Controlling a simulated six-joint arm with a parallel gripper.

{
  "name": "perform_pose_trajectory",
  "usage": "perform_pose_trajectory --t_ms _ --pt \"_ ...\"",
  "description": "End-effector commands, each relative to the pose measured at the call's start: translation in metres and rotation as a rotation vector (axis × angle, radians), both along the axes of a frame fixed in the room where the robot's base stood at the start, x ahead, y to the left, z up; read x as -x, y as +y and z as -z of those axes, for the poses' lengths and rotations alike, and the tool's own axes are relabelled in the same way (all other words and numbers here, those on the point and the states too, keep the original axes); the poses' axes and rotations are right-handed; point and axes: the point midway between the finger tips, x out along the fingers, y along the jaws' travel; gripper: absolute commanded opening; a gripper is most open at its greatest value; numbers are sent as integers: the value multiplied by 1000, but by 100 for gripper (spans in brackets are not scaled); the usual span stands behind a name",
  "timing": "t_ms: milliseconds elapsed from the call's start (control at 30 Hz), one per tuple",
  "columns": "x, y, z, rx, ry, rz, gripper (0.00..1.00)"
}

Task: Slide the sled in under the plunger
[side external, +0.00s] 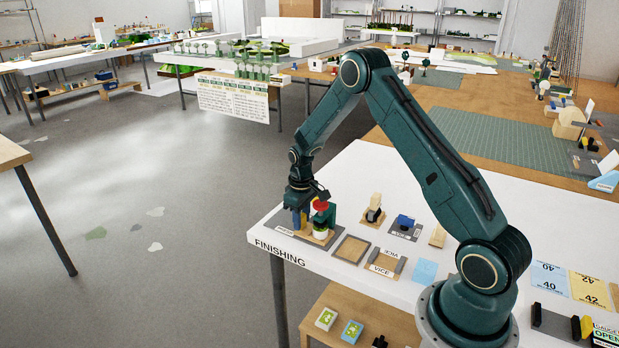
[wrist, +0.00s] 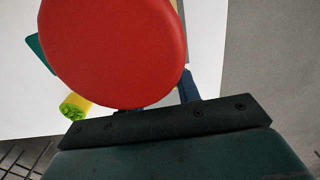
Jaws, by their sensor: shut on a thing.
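The press stands on a brown board at the table's left corner in the side view, with a green frame (side external: 329,214) and a red plunger knob (side external: 321,205). The red knob (wrist: 115,50) fills much of the wrist view and hides the fingertips there. A pale round piece with a green top (side external: 320,233) sits low at the press; a yellow piece with a green end (wrist: 76,106) shows in the wrist view. My gripper (side external: 298,222) points down just left of the knob, shut low near the board, apparently on the sled, which is mostly hidden.
The white table's edge (side external: 262,248) is close to the left of the press.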

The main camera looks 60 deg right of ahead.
Motion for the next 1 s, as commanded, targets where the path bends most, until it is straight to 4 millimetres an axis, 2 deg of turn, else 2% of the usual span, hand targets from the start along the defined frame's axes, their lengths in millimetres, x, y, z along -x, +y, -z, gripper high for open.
perform_pose_trajectory --t_ms 200,233,300,333,733,1000 --pt "6 0 0 -3 18 3 0" --pt "6 0 0 -3 18 3 38" --pt "5 0 0 -3 17 3 52" --pt "5 0 0 -3 16 3 55" --pt "3 0 -3 -2 10 2 55" --pt "3 0 -25 -1 9 2 55"
